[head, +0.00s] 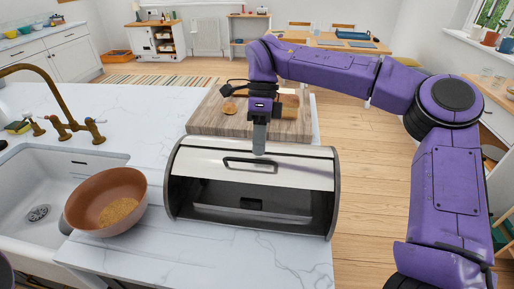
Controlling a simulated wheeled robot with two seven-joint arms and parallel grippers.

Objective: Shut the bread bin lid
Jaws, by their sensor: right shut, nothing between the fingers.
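The bread bin (322,212) stands on the white marble counter with its front facing me. Its pale lid (200,162) is up over the upper part, and the dark inside shows below it. A dark bar handle (252,165) sits on the lid. My right gripper (259,152) points down at the top of the lid, just behind the handle. Its fingers are shut with nothing between them. I cannot tell whether the fingertips touch the lid. My left gripper is not in view.
A brown bowl (107,201) with grainy contents stands left of the bin, beside the white sink (85,163) and brass tap (55,92). A wooden board (203,121) with bread-like items lies behind the bin. Clear marble lies in front of the bin.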

